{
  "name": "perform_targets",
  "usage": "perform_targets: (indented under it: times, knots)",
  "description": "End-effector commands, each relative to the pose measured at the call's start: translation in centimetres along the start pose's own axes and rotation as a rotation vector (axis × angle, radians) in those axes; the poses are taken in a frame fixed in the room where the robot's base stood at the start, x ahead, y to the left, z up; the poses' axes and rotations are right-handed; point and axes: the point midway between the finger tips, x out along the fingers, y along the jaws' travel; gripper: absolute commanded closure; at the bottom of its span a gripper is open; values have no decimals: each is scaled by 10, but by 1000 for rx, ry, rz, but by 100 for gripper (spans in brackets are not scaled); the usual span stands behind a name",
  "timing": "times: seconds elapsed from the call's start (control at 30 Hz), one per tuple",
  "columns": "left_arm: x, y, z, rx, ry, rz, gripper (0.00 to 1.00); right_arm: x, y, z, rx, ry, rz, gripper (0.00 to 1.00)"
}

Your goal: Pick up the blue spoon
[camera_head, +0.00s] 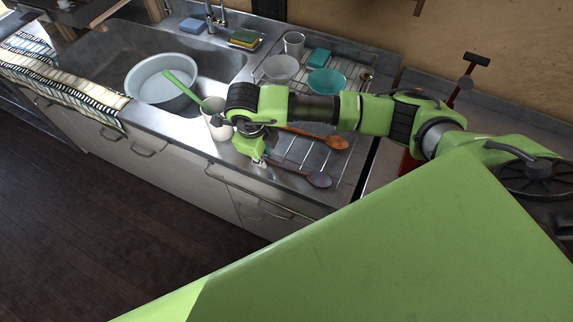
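A dark blue-grey spoon (319,180), the closest match to the blue spoon, lies near the front edge of the metal counter. Its bowl points right and its handle runs left toward my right gripper (260,158). My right gripper points down over the counter at the handle's left end. Its fingers are small and partly hidden by the wrist, so I cannot tell whether they are open or touch the handle. My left gripper is not in view.
A brown wooden spoon (335,142) lies behind the blue one. A white cup (214,122) with a green utensil (182,90) stands left of my gripper. A drying rack with a teal bowl (327,81) is behind my arm. A sink with a basin (160,82) is left.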

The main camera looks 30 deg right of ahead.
Motion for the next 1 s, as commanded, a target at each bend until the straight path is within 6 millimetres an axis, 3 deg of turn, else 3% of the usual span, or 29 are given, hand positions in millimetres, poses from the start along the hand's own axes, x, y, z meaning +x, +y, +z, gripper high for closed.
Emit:
perform_targets:
  times: [0.03, 0.1, 0.47, 0.67, 0.8, 1.0]
  knots:
    - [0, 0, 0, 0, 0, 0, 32, 0, 0, 0, 0, 0, 0, 83]
    - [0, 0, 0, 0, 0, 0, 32, 0, 0, 0, 0, 0, 0, 100]
    - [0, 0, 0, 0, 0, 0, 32, -1, 0, 0, 0, -1, 0, 100]
    - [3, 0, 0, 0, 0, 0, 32, -12, -2, 1, 0, -2, 0, 100]
    - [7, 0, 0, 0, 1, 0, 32, -32, -7, 1, -1, -5, -2, 100]
    - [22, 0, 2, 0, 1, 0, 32, -80, 22, -9, -7, -9, -2, 100]
